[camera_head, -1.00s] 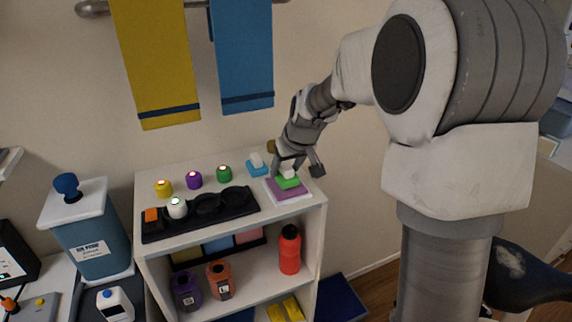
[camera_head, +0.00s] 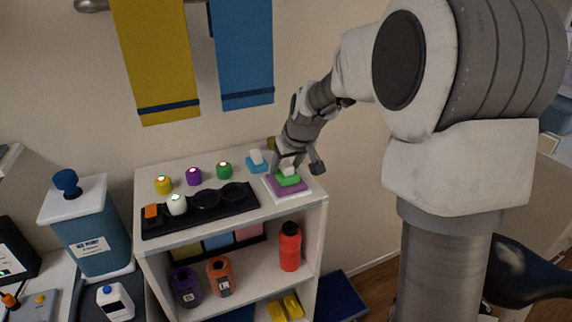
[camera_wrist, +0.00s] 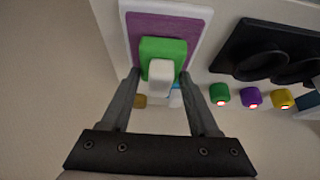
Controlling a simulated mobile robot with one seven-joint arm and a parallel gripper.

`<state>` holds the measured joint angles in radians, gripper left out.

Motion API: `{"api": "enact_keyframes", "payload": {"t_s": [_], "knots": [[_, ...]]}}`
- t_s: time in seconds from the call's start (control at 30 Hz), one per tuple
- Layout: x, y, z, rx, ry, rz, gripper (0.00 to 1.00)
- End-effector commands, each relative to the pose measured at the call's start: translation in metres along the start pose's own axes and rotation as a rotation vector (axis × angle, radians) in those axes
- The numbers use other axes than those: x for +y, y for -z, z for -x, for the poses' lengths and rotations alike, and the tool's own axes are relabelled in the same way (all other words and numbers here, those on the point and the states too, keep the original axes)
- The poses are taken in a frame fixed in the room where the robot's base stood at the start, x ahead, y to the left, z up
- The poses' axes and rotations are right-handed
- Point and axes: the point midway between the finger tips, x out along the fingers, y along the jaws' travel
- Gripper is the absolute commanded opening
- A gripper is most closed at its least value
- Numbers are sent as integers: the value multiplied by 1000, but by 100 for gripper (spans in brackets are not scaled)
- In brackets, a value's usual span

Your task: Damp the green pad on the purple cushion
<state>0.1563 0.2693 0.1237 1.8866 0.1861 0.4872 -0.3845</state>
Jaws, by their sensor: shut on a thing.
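The purple cushion (camera_head: 272,187) lies in a white tray at the right end of the shelf top. In the wrist view the cushion (camera_wrist: 148,27) shows beyond the pad. The green pad (camera_head: 289,181) with its white handle (camera_head: 289,169) is over the cushion and appears to rest on it. My gripper (camera_wrist: 160,74) is shut on the green pad (camera_wrist: 150,47), one finger on each side of it. The exact contact of the fingers, on pad or handle, is hard to tell. In the head view my gripper hides part of the handle.
A blue pad with a white handle (camera_head: 257,160) stands just left of the cushion. Yellow (camera_head: 163,186), purple (camera_head: 194,177) and green (camera_head: 224,171) pots stand behind a black holder (camera_head: 240,200). Two towels hang on the wall. Bottles stand on the shelf below.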

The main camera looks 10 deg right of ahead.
Motion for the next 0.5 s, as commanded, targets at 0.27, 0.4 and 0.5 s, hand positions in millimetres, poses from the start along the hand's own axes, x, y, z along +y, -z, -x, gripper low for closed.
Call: {"api": "enact_keyframes", "payload": {"t_s": [0.27, 0.4, 0.5], "knots": [[0, -2, -4, 0, 0, 0, 17], [0, -3, -5, 0, 0, 0, 17], [0, -4, -6, 0, 0, 0, 17]]}}
